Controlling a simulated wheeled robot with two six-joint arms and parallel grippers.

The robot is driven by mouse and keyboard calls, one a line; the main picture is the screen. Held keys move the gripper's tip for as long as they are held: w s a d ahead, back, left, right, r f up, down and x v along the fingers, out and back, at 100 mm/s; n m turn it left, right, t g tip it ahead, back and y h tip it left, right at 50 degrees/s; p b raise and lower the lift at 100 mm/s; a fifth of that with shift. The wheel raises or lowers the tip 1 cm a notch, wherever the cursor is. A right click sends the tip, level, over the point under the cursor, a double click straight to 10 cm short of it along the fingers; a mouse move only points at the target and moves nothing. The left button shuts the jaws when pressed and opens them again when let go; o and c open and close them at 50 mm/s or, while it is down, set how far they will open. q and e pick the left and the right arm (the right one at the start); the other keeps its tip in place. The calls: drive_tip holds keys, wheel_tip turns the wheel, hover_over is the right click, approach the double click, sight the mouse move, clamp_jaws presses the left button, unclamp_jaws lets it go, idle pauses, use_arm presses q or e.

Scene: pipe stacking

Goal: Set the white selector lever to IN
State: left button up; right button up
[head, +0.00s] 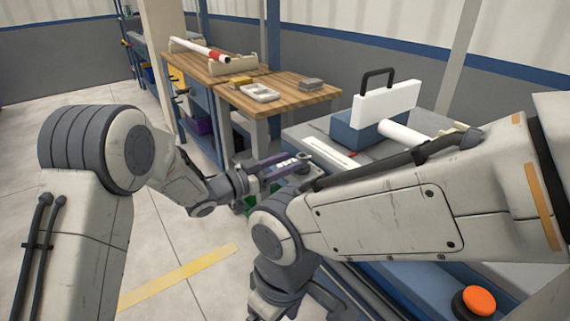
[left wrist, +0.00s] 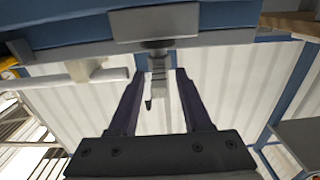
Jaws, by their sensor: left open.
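My left gripper (head: 284,167) is open at the near left end of the grey machine (head: 318,128), its purple fingers pointing at it. A small whitish part (head: 289,161), perhaps the selector lever, shows at the fingers in the head view. In the left wrist view the open fingers (left wrist: 158,74) stand on either side of a narrow pale grey part (left wrist: 158,88) below a grey block (left wrist: 155,23). I cannot tell whether they touch it. No IN mark can be read, so the lever's setting is unclear.
A white plate with a dark handle (head: 385,103) stands on the machine. An orange button (head: 479,300) is at front right.

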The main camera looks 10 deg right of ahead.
use_arm(q)
clamp_jaws()
idle(1.4)
